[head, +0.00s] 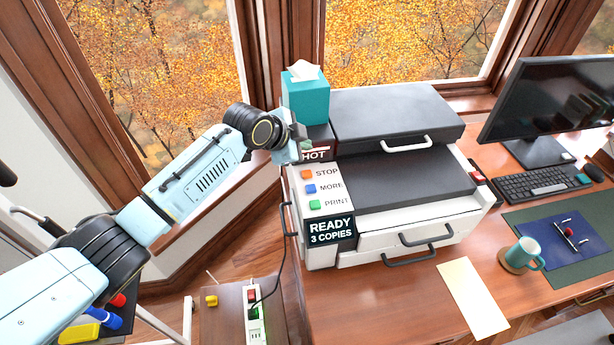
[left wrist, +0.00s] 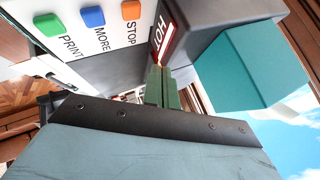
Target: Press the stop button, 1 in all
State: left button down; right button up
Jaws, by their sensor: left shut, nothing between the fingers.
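The stop button is a small orange square (head: 306,174) at the top of the printer's white control panel, beside the word STOP. It also shows in the left wrist view (left wrist: 131,10) at the top edge. Below it on the panel are a blue MORE button (head: 310,189) and a green PRINT button (head: 314,205). My left gripper (head: 303,147) is shut and empty, beside the HOT label, a little above and behind the stop button in the head view. Its closed fingers (left wrist: 161,86) show apart from the button in the left wrist view. My right gripper is not in view.
The printer (head: 400,190) stands on a wooden desk, its display reading READY, 3 COPIES. A teal tissue box (head: 306,101) stands behind the panel, close to my left gripper. A monitor (head: 550,95), keyboard (head: 541,184) and mug (head: 521,256) are to the right.

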pick_arm(q)
jog(key=b, duration=0.4)
send_over(304, 175)
notch_tip(304, 175, down, 5)
jog(key=shift+f, duration=0.15)
jog(key=shift+f+b, duration=0.3)
jog(key=shift+f, duration=0.35)
jog(key=shift+f, duration=0.1)
dwell(1.0)
jog(key=shift+f, duration=0.3)
jog(key=shift+s+f+b, duration=0.1)
jog(key=shift+f+b, duration=0.4)
jog(key=shift+f, duration=0.05)
dwell(0.5)
jog(key=shift+r, duration=0.15)
dwell(0.3)
jog(key=shift+r+p, duration=0.8)
jog(key=shift+p, duration=0.05)
